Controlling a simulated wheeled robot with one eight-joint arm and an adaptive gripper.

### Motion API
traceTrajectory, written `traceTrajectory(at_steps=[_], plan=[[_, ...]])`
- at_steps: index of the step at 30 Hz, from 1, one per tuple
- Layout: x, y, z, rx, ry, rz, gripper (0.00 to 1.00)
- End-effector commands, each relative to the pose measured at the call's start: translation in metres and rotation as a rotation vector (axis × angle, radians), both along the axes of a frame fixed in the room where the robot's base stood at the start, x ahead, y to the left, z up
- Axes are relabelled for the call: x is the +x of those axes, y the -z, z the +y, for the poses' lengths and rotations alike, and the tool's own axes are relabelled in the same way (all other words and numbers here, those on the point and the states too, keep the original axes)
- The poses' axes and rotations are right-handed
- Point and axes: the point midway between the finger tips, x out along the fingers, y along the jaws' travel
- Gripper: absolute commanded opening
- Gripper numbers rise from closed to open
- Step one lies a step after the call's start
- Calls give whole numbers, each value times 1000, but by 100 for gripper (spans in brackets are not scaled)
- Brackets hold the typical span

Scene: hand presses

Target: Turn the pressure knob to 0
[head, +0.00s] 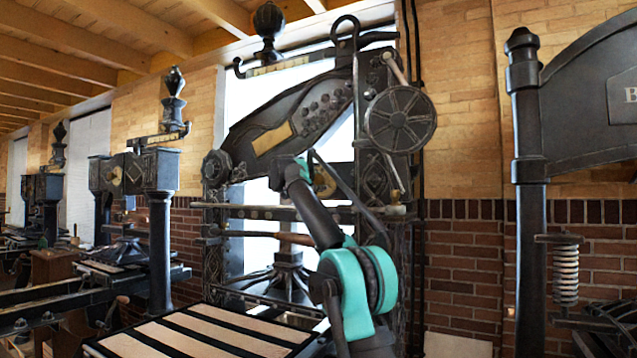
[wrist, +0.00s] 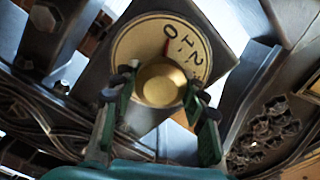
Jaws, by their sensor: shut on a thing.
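The pressure knob (wrist: 162,84) is a round brass cap in front of a cream dial (wrist: 133,45) with black numerals, seen in the wrist view. A thin red mark by the knob's upper edge points close to the 0, slightly to its left in the picture. My gripper (wrist: 160,88) has one dark-green finger on each side of the knob and is shut on it. In the head view my gripper (head: 303,168) is at the middle of the large black press, beside the yellowish dial (head: 325,181). Its fingers are hard to make out there.
The black press (head: 285,125) has a spoked handwheel (head: 400,120) at upper right and a long bar below the dial. A slatted bed (head: 190,335) lies low in front. Other presses stand left and right.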

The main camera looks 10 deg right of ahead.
Motion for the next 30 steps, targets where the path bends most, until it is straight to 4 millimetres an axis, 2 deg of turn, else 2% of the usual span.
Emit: traceTrajectory(at_steps=[6,7,11,23,26,30], plan=[[0,1,0,2,0,1,14],[0,1,0,2,0,1,47],[0,1,0,2,0,1,63],[-3,0,3,2,0,0,64],[-11,0,9,1,-1,0,64],[-31,0,24,1,-3,0,64]])
